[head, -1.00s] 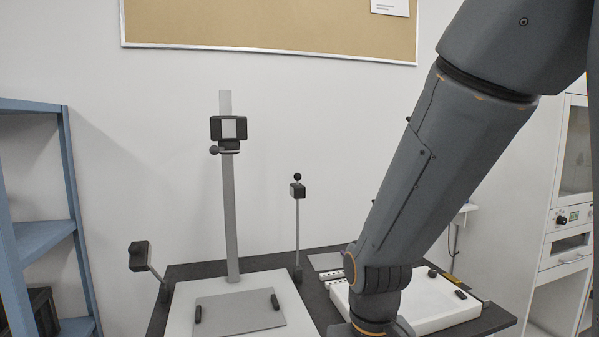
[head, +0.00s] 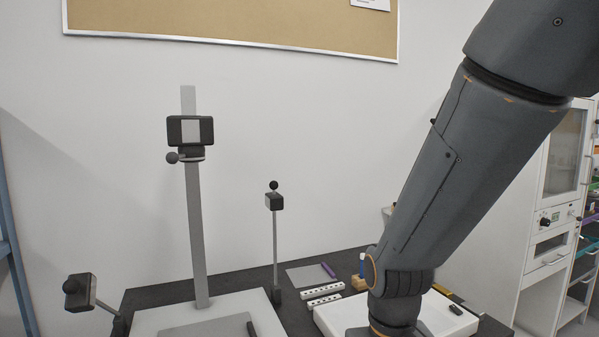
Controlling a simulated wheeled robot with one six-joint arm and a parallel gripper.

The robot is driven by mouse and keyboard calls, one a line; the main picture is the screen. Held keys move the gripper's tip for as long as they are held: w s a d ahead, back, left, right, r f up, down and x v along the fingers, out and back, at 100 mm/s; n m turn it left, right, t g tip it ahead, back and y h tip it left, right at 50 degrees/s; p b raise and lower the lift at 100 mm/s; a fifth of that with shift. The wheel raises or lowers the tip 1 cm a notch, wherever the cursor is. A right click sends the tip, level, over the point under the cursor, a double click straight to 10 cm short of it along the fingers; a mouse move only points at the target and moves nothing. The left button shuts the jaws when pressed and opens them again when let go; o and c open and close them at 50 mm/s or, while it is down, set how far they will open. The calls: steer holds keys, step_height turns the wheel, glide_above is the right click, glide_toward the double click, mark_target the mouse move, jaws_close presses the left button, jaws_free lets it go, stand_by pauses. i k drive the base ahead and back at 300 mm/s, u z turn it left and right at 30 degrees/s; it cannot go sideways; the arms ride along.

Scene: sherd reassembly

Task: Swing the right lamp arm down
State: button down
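The right lamp arm (head: 275,240) is a thin grey rod standing upright at the right side of the copy stand. It carries a dark box-shaped lamp head (head: 274,202) with a black ball knob on top. The left lamp arm (head: 106,307) is tilted outward and low, with its dark lamp head (head: 80,291) at the lower left. The copy stand's column (head: 194,230) rises between them with a camera (head: 190,130) mounted on it. My arm reaches down at the right, clear of the lamp arm. My gripper is below the picture's lower edge and does not show.
A white tray (head: 335,322) lies right of the stand, partly behind my arm. White perforated strips (head: 322,297), a grey plate (head: 306,277) with a purple item (head: 328,270), and a blue-capped bottle (head: 362,262) are near it. A white cabinet (head: 540,250) stands at the right.

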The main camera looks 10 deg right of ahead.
mark_target(275, 201)
steer(key=z, duration=0.1)
steer(key=i, duration=0.95)
steer(key=u, duration=0.2)
